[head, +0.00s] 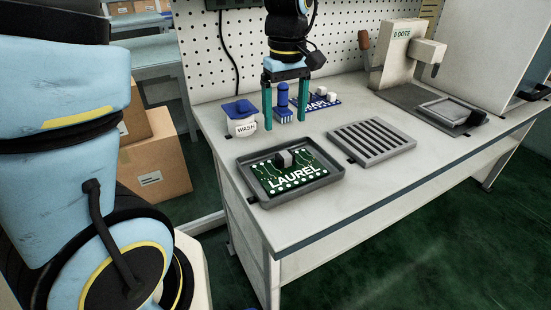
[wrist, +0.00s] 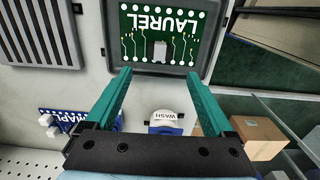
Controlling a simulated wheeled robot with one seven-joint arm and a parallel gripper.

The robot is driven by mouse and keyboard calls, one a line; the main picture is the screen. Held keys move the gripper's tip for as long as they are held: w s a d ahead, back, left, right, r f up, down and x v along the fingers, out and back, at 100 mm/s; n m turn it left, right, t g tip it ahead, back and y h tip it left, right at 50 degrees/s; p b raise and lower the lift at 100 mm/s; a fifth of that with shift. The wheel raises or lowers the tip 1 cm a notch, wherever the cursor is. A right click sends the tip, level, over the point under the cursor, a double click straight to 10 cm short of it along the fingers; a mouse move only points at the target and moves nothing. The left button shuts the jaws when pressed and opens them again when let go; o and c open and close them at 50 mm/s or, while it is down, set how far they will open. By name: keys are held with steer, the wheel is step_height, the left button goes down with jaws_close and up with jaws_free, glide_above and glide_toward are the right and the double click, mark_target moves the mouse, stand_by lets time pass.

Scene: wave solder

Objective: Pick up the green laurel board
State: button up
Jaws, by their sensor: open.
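The green laurel board (head: 280,172) lies in a grey tray (head: 259,200) at the front left of the bench, with white LAUREL lettering and a grey block on it. In the wrist view the board (wrist: 180,43) shows at the top, beyond the fingertips. My gripper (head: 288,120) is open and empty, with its two teal fingers pointing down above the bench, behind the tray. In the wrist view the fingers (wrist: 159,80) are spread apart with nothing between their tips.
A WASH jar (head: 241,119) with a blue lid, a blue brush (head: 283,103) and a blue maple board (head: 322,101) stand near the pegboard. A slotted grey rack (head: 371,141) lies right of the tray. A dispenser marked 0 DOTS (head: 403,55) stands further right. The front bench strip is clear.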

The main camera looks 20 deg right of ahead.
mark_target(285, 154)
step_height(285, 154, down, 10)
steer(key=shift+s+f+p, duration=0.15)
steer(key=shift+f+p, duration=0.1)
steer(key=shift+p, duration=0.25)
jaws_close()
stand_by(0.7)
